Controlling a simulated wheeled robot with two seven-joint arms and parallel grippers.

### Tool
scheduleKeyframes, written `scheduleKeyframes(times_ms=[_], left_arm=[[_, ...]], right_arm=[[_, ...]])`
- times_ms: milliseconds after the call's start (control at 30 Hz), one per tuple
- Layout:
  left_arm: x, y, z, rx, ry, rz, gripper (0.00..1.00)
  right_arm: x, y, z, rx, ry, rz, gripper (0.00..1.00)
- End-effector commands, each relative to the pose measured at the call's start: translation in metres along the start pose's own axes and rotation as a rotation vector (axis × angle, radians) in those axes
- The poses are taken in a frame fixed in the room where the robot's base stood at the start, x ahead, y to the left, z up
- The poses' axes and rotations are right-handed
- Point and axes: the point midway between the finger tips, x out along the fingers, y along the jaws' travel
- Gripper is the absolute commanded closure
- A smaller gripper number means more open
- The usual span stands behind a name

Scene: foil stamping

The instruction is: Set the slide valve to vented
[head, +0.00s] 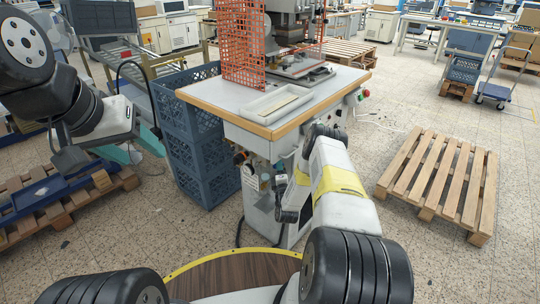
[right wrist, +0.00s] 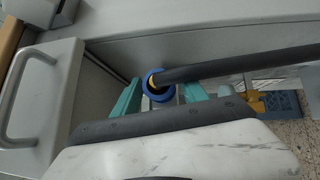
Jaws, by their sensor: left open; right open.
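A blue ring-shaped collar (right wrist: 159,84), probably the slide valve's sleeve, sits at the end of a dark hose in the right wrist view. A little brass colour shows inside it. My right gripper (right wrist: 162,92) is open, with one teal finger on each side of the collar. I cannot tell whether either finger touches it. The collar's position along its slide is not clear. In the head view, a small blue part (head: 265,178) shows below the machine table, beside my right wrist. My left gripper (head: 132,150) is open and empty at the left, away from the machine.
The stamping machine's table (head: 222,95) has a wooden edge and an orange mesh guard (head: 242,45). Blue crates (head: 190,140) stand close to its left. A wooden pallet (head: 440,180) lies at the right. In the wrist view, a grey handle (right wrist: 40,95) is at the left.

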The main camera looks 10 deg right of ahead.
Motion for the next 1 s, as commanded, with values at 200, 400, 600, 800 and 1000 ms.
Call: scheduleKeyframes(times_ms=[200,400,600,800,1000], left_arm=[[0.0,0.0,0.0,0.0,0.0,0.0,0.45],[0.0,0.0,0.0,0.0,0.0,0.0,0.45],[0.0,0.0,0.0,0.0,0.0,0.0,0.45],[0.0,0.0,0.0,0.0,0.0,0.0,0.45],[0.0,0.0,0.0,0.0,0.0,0.0,0.45]], right_arm=[[-0.024,-0.001,-0.001,-0.001,0.001,-0.003,0.5],[-0.059,-0.001,-0.001,0.001,0.002,-0.004,0.5],[-0.077,-0.001,0.0,0.0,0.0,-0.002,0.5],[-0.078,-0.001,0.001,0.0,-0.001,-0.001,0.5],[-0.078,-0.001,0.0,0.0,-0.001,-0.001,0.5]])
